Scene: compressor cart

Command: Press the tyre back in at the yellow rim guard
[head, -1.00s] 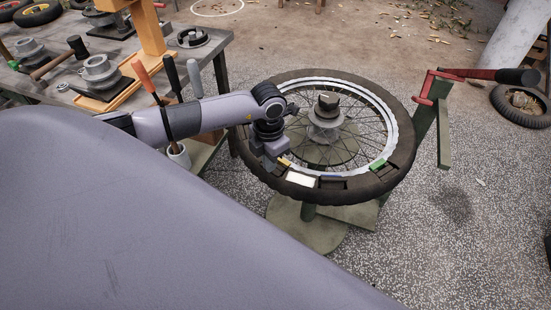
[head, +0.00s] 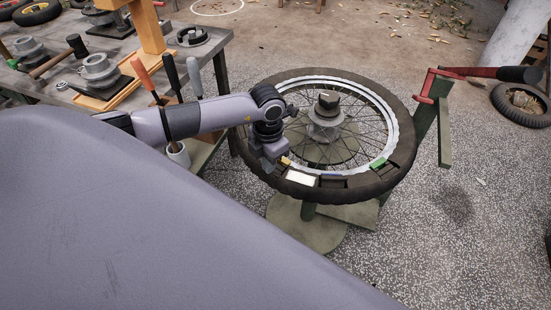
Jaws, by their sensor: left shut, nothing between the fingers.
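The black tyre (head: 378,190) lies flat around a silver spoked rim (head: 391,130) on a green stand. A small yellow rim guard (head: 285,161) shows at the front left of the rim. My left gripper (head: 268,170) points down over the tyre just left of the yellow guard. It is shut and holds nothing; its fingertips are hard to make out, and I cannot tell whether they touch the tyre. My right gripper is out of view.
A hub with a dark cap (head: 327,103) rises in the wheel's centre. A red-clamped post with a black-ended bar (head: 470,74) stands at right. A workbench (head: 215,42) with tools is at left, with a holder of upright levers (head: 178,153) nearby.

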